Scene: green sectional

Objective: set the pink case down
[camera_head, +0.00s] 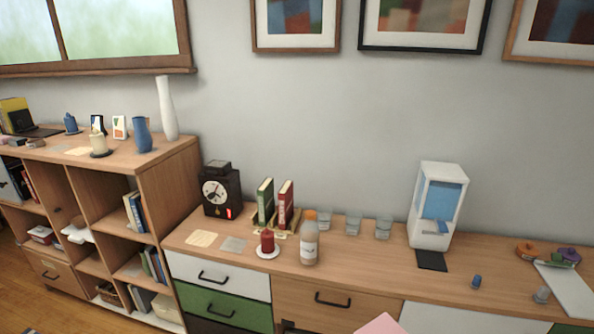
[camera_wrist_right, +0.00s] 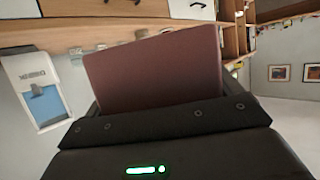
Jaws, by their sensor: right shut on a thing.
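The pink case (camera_head: 382,326) shows only as a pale pink corner at the bottom edge of the head view, in front of the sideboard. In the right wrist view the case (camera_wrist_right: 155,70) is a flat, dark pinkish panel standing out from my right gripper (camera_wrist_right: 160,118), which is shut on it. The rest of the case and the right gripper are out of the head view. My left gripper is in neither view.
The wooden sideboard (camera_head: 350,272) holds a white dispenser (camera_head: 437,205), a bottle (camera_head: 310,240), a red candle (camera_head: 267,242), glasses, books and a black clock (camera_head: 221,192). Bare top lies between bottle and dispenser, toward the front. A taller shelf (camera_head: 165,180) stands left.

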